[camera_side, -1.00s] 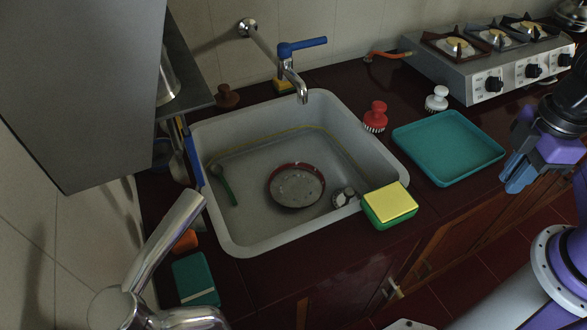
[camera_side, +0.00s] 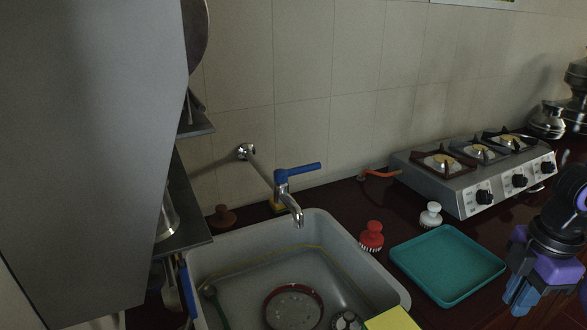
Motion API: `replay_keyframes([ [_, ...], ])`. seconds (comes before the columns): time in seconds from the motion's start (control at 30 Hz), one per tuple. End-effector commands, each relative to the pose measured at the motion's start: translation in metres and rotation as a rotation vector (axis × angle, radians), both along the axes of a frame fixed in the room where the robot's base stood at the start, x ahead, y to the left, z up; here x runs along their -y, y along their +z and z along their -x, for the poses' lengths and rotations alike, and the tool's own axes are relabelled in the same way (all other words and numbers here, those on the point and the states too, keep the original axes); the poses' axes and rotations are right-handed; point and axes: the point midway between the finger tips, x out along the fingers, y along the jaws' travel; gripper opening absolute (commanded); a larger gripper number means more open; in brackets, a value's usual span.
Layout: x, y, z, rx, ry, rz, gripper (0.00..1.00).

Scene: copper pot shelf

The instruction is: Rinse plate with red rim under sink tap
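The plate with the red rim (camera_side: 292,306) lies in the bottom of the grey sink (camera_side: 348,247), towards the lower edge of the picture. Its middle looks grey with pale specks, and its near edge is close to the picture's bottom. The sink tap (camera_side: 291,203) with a blue lever (camera_side: 300,170) comes from the back wall, and its spout hangs over the sink's back rim. No running water shows. My gripper (camera_side: 519,301) is at the far right, fingers pointing down, to the right of the teal tray and well away from the plate. Its finger gap is not clear.
A green brush (camera_side: 219,309) and a silvery item (camera_side: 345,321) lie in the sink beside the plate. A yellow sponge (camera_side: 393,320), red brush (camera_side: 371,237), white brush (camera_side: 431,214) and teal tray (camera_side: 447,264) are on the counter. A stove (camera_side: 478,178) stands behind; a grey cabinet (camera_side: 90,130) fills the left.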

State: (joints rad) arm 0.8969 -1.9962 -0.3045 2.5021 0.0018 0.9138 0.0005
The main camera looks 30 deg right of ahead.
Motion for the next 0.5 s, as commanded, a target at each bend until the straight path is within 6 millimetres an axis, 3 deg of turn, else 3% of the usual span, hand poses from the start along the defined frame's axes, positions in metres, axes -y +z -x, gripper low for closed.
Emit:
replay_keyframes([
  [0.03,0.000,0.000,0.000,0.000,0.000,0.000,0.19],
  [0.1,-0.001,0.000,-0.001,-0.006,-0.009,-0.001,0.42],
  [0.13,-0.002,0.000,-0.001,-0.013,-0.022,-0.001,0.44],
  [0.33,-0.026,0.006,-0.019,-0.161,-0.260,-0.030,0.44],
  [0.5,-0.061,0.015,-0.061,-0.370,-0.583,-0.124,0.44],
])
